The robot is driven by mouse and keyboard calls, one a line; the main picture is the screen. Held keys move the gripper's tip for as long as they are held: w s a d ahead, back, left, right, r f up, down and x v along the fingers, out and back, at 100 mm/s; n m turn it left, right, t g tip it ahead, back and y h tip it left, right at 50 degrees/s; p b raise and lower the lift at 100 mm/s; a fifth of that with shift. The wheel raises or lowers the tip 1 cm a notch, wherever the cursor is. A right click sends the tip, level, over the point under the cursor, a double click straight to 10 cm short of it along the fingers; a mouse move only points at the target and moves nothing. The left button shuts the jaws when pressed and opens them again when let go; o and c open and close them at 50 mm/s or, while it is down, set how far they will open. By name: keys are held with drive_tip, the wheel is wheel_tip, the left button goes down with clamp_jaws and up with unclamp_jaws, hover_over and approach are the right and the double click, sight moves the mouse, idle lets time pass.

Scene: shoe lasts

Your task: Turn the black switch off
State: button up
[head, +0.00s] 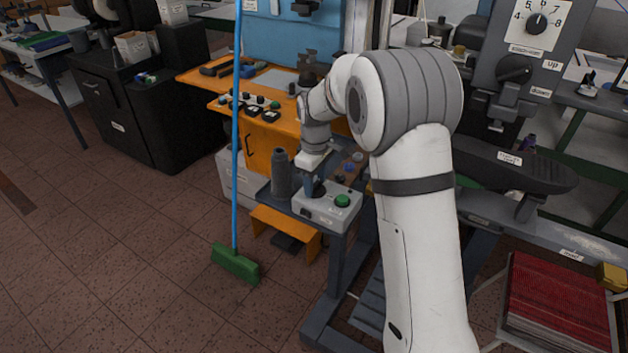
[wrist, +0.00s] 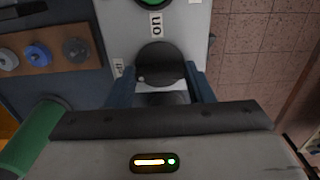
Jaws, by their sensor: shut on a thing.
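The black switch (wrist: 160,62) is a round knob on a light grey control box (head: 325,210). In the wrist view it sits between the two dark blue fingers of my gripper (wrist: 162,90), which is shut on it. A small pale mark shows on the knob's lower left edge. An "on" label (wrist: 156,24) lies above the knob, and a second, partly legible label (wrist: 118,68) lies at its left. In the head view my gripper (head: 314,188) reaches down to the box, and the switch is hard to make out there.
A green button (head: 342,201) is on the same box. A blue-handled green broom (head: 236,262) stands on the floor at left. An orange workbench (head: 262,128) with tools is behind.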

sight(315, 183)
drive_tip(key=shift+w+r, duration=0.15)
drive_tip(key=shift+c, duration=0.2)
drive_tip(key=o, duration=1)
wheel_tip(315, 183, up, 8)
drive_tip(key=shift+f, duration=0.25)
